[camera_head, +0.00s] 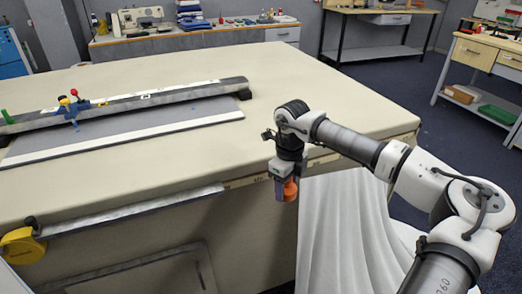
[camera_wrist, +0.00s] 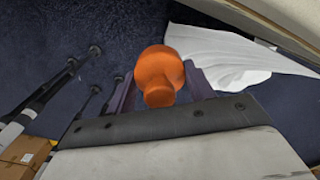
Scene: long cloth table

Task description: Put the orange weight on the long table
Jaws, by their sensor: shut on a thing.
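The orange weight (camera_wrist: 160,74) is held between the fingers of my gripper (camera_wrist: 160,93), seen close up in the wrist view. In the head view the orange weight (camera_head: 290,189) shows at the lower end of my gripper (camera_head: 285,188), partly covered by a finger. My gripper hangs in front of the near edge of the long table (camera_head: 180,163), with the weight lower than the table top. The table has a broad beige top and a front side panel.
A long cutting rail (camera_head: 150,95) lies on the left of the table top. A yellow tape measure (camera_head: 20,245) is at the near left edge. White cloth (camera_head: 345,225) hangs beside the table under my arm. The right part of the top is clear.

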